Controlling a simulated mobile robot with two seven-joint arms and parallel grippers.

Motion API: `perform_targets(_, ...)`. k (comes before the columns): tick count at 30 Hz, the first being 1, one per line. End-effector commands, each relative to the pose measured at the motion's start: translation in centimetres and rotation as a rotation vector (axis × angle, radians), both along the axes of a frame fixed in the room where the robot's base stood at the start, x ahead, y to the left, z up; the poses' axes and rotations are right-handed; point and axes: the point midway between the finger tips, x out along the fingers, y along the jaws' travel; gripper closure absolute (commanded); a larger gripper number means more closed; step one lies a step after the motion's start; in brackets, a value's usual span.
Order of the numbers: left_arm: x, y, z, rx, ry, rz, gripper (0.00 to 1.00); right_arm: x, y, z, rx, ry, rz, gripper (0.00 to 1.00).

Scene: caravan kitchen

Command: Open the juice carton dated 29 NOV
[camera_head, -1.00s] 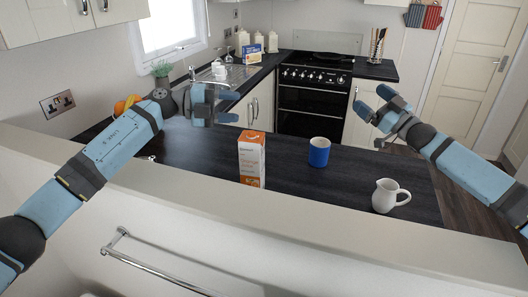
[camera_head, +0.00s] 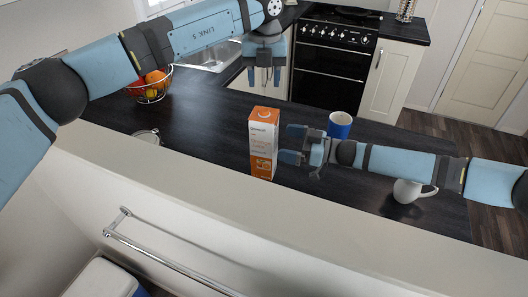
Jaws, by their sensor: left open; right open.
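The orange-and-white carton (camera_head: 262,150) stands upright on the dark worktop (camera_head: 215,130), near the middle of the head view. No date on it is legible at this size. My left gripper (camera_head: 263,84) is open and empty, pointing down above and behind the carton's top in the picture, apart from it. My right gripper (camera_head: 287,146) is open and empty, reaching in from the right with its fingers pointing left at the carton's right side. The fingers are very close to the carton; I cannot tell whether they touch it.
A blue mug (camera_head: 340,126) stands just behind my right wrist. A white jug (camera_head: 408,192) stands at the right, partly hidden by my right arm. A fruit bowl (camera_head: 150,89) and a small round object (camera_head: 146,137) are at the left. The pale ledge (camera_head: 250,202) runs along the front.

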Motion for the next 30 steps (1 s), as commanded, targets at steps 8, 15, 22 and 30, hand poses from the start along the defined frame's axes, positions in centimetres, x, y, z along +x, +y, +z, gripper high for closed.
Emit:
perform_targets(8,0.0,0.0,0.0,-0.002,0.000,-0.001,0.52,1.4,5.0,0.0,0.000,-0.001,0.001,0.00)
perform_targets(15,0.0,0.0,0.0,-0.002,0.001,-0.001,0.52,1.9,6.9,0.0,0.000,-0.001,-0.001,0.00)
perform_targets(22,0.0,0.0,0.0,-0.003,0.001,-0.001,0.52,2.0,7.1,0.0,-0.001,-0.001,-0.001,0.00)
perform_targets(30,0.0,0.0,0.0,-0.003,0.001,-0.001,0.52,2.0,7.1,0.0,0.000,-0.001,-0.001,0.41)
